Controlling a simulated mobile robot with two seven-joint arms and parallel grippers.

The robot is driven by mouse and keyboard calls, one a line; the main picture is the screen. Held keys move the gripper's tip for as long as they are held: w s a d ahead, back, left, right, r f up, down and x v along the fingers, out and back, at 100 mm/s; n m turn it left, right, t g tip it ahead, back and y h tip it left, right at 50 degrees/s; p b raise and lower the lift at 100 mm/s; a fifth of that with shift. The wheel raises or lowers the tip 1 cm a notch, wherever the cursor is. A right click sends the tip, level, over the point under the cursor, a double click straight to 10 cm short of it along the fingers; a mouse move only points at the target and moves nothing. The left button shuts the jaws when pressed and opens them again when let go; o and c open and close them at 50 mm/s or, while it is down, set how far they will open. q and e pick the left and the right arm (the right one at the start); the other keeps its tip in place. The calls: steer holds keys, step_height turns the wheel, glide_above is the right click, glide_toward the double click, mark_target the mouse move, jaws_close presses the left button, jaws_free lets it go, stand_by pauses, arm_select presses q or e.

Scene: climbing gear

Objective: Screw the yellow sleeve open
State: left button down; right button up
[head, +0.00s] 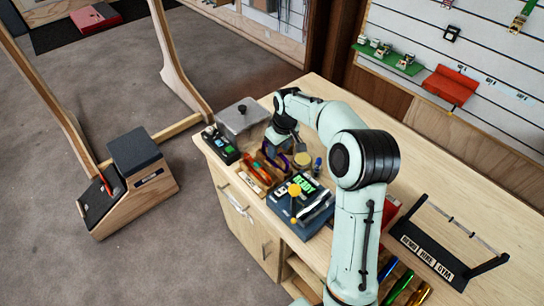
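My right gripper (279,143) hangs low over the back-left part of the wooden bench, at the end of my pale green arm. It is small and dark here, and its fingers cannot be made out clearly. A purple loop, perhaps a carabiner (277,163), shows just below it. A dark blue device (313,212) with a lit READY display stands in front. A yellow round piece (295,190) and a small yellow knob (293,220) show on it. I cannot tell whether either is the yellow sleeve. My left gripper is out of view.
A wooden tray with red and orange gear (256,172) lies left of the device. A black box with green buttons (221,146) and a grey lidded case (242,115) stand behind. A black rack (435,250) stands at right. Bare bench (440,190) lies right of my arm.

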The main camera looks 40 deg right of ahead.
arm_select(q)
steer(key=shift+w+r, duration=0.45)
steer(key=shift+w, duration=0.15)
arm_select(e)
steer(key=shift+r, duration=0.9)
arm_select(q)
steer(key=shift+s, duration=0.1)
arm_select(e)
steer(key=shift+a+f, duration=0.15)
steer(key=shift+a, duration=0.45)
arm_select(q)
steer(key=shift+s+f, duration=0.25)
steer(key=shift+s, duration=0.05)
arm_select(e)
steer(key=shift+s, duration=0.1)
steer(key=shift+f, duration=0.25)
steer(key=shift+f+b, duration=0.45)
steer(key=shift+f, duration=0.65)
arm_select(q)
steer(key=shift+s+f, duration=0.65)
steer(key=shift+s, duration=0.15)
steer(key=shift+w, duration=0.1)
